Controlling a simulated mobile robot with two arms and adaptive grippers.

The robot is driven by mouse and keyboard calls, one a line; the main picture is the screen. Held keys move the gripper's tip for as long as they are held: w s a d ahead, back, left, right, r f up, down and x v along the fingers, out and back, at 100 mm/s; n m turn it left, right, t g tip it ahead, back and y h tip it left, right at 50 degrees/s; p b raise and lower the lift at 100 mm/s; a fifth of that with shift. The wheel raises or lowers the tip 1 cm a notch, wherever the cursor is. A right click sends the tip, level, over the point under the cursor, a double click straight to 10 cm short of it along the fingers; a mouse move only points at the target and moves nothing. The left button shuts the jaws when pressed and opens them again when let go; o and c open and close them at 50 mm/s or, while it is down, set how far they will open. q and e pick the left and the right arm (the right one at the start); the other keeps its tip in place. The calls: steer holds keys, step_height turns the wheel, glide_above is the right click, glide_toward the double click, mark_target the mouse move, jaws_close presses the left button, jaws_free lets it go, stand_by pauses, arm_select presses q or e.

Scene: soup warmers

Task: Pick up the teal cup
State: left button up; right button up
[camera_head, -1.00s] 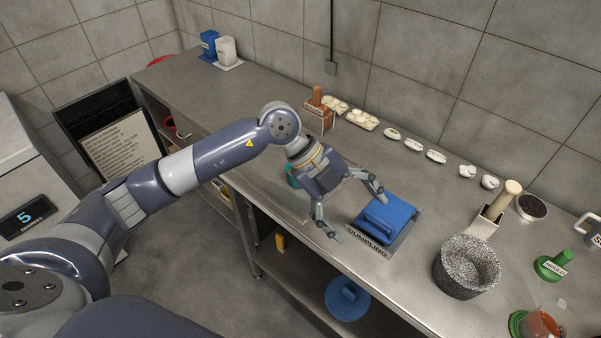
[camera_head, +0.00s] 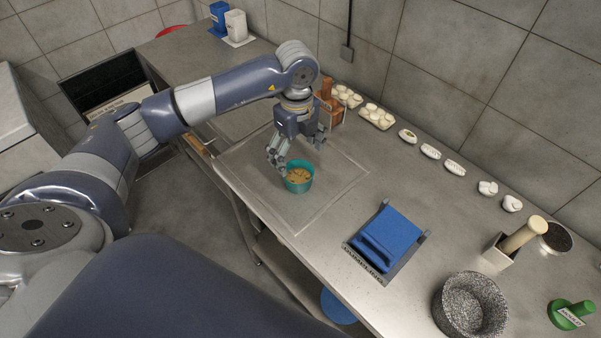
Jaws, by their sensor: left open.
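The teal cup (camera_head: 298,187) stands upright on the steel counter, with something tan and brown inside it. My left gripper (camera_head: 294,163) points down at the cup's far side, its fingers spread open. One finger is at the cup's left rim and the other is behind it to the right. I cannot tell whether either finger touches the cup. My right gripper is not in view.
A blue box (camera_head: 388,238) sits on a labelled plate to the right. A speckled stone bowl (camera_head: 470,304) stands near the front right. A brown wooden holder (camera_head: 330,104) stands behind the gripper. Small white dishes (camera_head: 430,151) line the wall.

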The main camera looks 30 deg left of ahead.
mark_target(298, 172)
arm_select(q)
step_height(298, 172, down, 2)
steer(key=shift+f+p, duration=0.15)
steer(key=shift+p, duration=0.15)
step_height(298, 172, down, 5)
steer(key=shift+s+d+r+p, duration=0.1)
steer(key=shift+s+d+p, duration=0.05)
steer(key=shift+p, duration=0.7)
steer(key=c, duration=1.1)
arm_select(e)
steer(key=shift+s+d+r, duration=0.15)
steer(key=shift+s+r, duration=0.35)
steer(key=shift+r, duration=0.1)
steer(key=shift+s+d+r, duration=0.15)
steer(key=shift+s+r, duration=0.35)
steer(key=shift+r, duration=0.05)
